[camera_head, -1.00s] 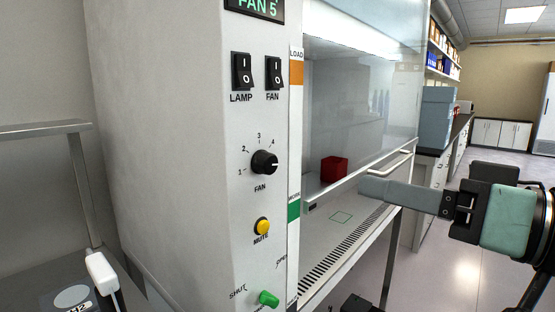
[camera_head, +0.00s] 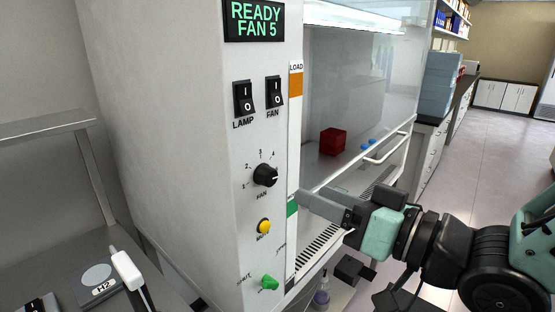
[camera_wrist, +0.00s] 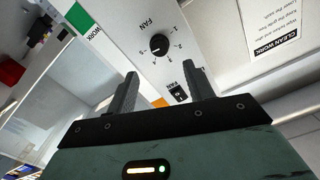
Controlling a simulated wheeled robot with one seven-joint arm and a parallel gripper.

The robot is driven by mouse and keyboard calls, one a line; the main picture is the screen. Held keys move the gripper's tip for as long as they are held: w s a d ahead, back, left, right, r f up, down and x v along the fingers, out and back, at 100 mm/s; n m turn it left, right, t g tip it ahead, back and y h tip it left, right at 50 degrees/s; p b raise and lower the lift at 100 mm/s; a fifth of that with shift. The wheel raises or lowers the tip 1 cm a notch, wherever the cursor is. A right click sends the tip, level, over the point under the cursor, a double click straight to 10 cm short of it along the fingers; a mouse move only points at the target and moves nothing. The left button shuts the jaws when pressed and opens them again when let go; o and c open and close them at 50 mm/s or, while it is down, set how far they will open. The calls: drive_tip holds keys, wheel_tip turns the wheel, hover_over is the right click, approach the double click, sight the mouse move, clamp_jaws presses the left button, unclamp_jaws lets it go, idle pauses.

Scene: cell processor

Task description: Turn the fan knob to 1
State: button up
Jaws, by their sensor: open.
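The black round fan knob (camera_head: 265,175) is on the white front panel of the cabinet, with numbers around its upper left and FAN below it. Its white mark points right, past the 4. The display (camera_head: 254,20) above reads READY FAN 5. My gripper (camera_head: 305,198) is to the right of the knob and a little lower, apart from it, pointing left towards the panel. In the wrist view, my gripper (camera_wrist: 159,80) is open and empty, and the knob (camera_wrist: 159,44) appears beyond and between its two fingers.
Lamp switch (camera_head: 243,97) and fan switch (camera_head: 274,91) sit above the knob. A yellow mute button (camera_head: 264,226) and green knob (camera_head: 269,282) sit below. The glass sash (camera_head: 355,85) and white handle bar (camera_head: 388,147) lie right of the panel. A red box (camera_head: 333,141) stands inside.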

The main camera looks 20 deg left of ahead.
sight(273, 177)
drive_tip(key=p+x, duration=0.2)
drive_tip(key=x, duration=0.5)
drive_tip(key=shift+w+a+r, duration=0.1)
drive_tip(key=shift+a, duration=0.25)
drive_tip(key=shift+w+a+p, duration=0.3)
drive_tip(key=shift+a, duration=0.3)
drive_tip(key=c, duration=1)
